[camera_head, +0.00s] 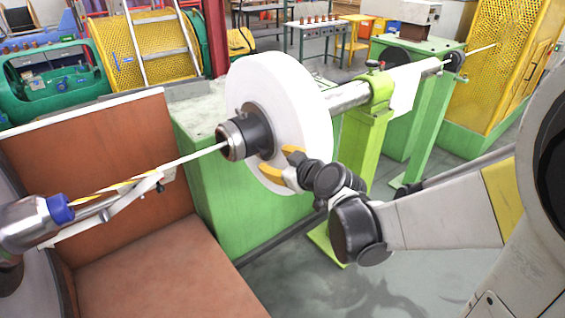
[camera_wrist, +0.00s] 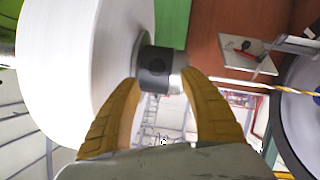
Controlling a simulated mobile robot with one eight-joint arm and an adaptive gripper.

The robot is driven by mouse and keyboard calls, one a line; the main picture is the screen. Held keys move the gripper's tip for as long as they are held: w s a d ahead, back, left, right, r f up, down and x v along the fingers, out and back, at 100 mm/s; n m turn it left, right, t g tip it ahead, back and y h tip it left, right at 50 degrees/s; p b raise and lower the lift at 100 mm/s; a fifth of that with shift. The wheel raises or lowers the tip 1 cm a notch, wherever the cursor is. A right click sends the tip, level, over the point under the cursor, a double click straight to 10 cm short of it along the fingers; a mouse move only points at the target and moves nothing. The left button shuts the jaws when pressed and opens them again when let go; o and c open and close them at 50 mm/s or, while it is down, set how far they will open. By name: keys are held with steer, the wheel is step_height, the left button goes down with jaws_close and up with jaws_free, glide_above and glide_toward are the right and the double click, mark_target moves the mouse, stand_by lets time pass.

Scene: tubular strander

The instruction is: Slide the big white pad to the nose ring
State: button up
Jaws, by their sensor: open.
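The big white pad (camera_head: 292,100) is a thick upright disc around a horizontal shaft (camera_head: 348,96). A dark collar and metal nose ring (camera_head: 234,140) sit at the shaft's left end, just beside the pad's left face; I cannot tell whether pad and collar touch. My gripper (camera_head: 272,158) is open, with its yellow fingers low in front of the pad's left face, near the collar. In the wrist view my gripper (camera_wrist: 163,78) has its fingertips on either side of the dark and metal nose ring (camera_wrist: 160,68). The white pad (camera_wrist: 75,60) fills the left, beside one finger.
A white strand with a yellow part runs from the nose ring to a blue-collared metal fitting (camera_head: 45,215) at left. A lime-green post (camera_head: 362,150) holds the shaft on the right. A reddish-brown box (camera_head: 110,170) and green block (camera_head: 225,195) stand below.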

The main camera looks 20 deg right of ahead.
steer(key=v, duration=0.4)
steer(key=shift+s+r, duration=0.15)
steer(key=shift+s, duration=0.15)
steer(key=s+a+f+m+g+h, duration=0.1)
steer(key=s+m+g, duration=0.2)
steer(key=s, duration=0.6)
steer(key=s+a+f+m+g+h, duration=0.1)
steer(key=s+f+m+g, duration=0.1)
steer(key=s, duration=0.7)
steer(key=shift+s+f+m+g+h, duration=0.15)
steer(key=shift+m+g+h, duration=0.15)
steer(key=shift+m+g, duration=0.35)
stand_by(0.9)
